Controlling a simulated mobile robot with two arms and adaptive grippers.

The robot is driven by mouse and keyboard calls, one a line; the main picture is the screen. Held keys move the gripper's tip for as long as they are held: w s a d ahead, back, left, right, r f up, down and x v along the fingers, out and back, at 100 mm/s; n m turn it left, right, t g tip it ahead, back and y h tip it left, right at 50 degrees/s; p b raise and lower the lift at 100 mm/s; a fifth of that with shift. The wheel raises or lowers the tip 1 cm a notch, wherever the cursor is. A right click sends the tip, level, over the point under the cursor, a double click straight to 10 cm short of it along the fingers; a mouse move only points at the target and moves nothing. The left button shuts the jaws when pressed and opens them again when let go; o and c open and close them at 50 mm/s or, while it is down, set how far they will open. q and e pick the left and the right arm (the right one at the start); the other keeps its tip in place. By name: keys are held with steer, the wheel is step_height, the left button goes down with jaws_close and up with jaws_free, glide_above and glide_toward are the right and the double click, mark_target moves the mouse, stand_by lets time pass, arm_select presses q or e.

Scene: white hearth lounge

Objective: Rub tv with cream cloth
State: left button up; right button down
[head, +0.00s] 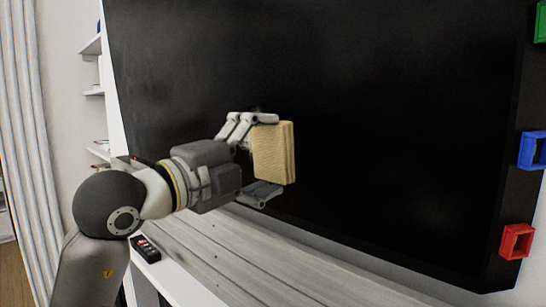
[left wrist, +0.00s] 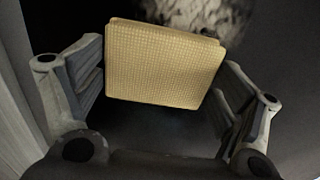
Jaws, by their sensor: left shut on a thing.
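The tv (head: 400,120) is a large black screen filling most of the head view. My left gripper (head: 266,157) is in front of the tv's lower left part, shut on the cream cloth (head: 274,153), a folded, block-like pad held upright. In the left wrist view the cloth (left wrist: 163,65) sits between the two fingers, with a dark surface behind it. A pale mottled patch (left wrist: 205,14) shows behind the cloth's top edge. Whether the cloth touches the screen cannot be told. My right gripper is not in view.
A grey wooden ledge (head: 235,260) runs below the tv, with a small black remote-like object (head: 146,249) at its left. Green (head: 540,22), blue (head: 532,150) and red (head: 517,241) frames line the right side. White shelves (head: 93,92) and a curtain (head: 28,150) are at left.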

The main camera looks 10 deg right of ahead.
mark_target(282, 141)
arm_select(q)
steer(key=shift+w+a+r, duration=0.1)
steer(key=shift+w+a, duration=0.75)
steer(key=shift+w, duration=0.3)
steer(key=shift+w+a+p, duration=1.1)
steer(key=shift+w+a, duration=1.15)
steer(key=shift+w, duration=0.85)
steer(key=shift+s+d+r+p, duration=0.2)
steer(key=shift+s+d+r, duration=0.2)
steer(key=shift+s+d, duration=0.45)
steer(key=shift+s+d+r+p, duration=0.3)
steer(key=shift+s+d, duration=0.2)
steer(key=shift+s, duration=0.6)
steer(key=shift+s+d+r+p, duration=0.15)
steer(key=shift+s+d+r, duration=0.3)
steer(key=shift+s+d, duration=0.4)
steer(key=shift+s+d+b, duration=0.25)
steer(key=shift+s+d, duration=0.35)
steer(key=shift+s, duration=0.35)
steer(key=shift+s+d+b, duration=0.2)
steer(key=shift+s+d, duration=0.4)
steer(key=shift+s, duration=0.35)
steer(key=shift+s+d+b, duration=0.25)
steer(key=shift+s+d, duration=0.35)
steer(key=shift+s, duration=0.35)
steer(key=w+a+p, duration=0.2)
steer(key=w+a, duration=0.6)
steer(key=w, duration=0.3)
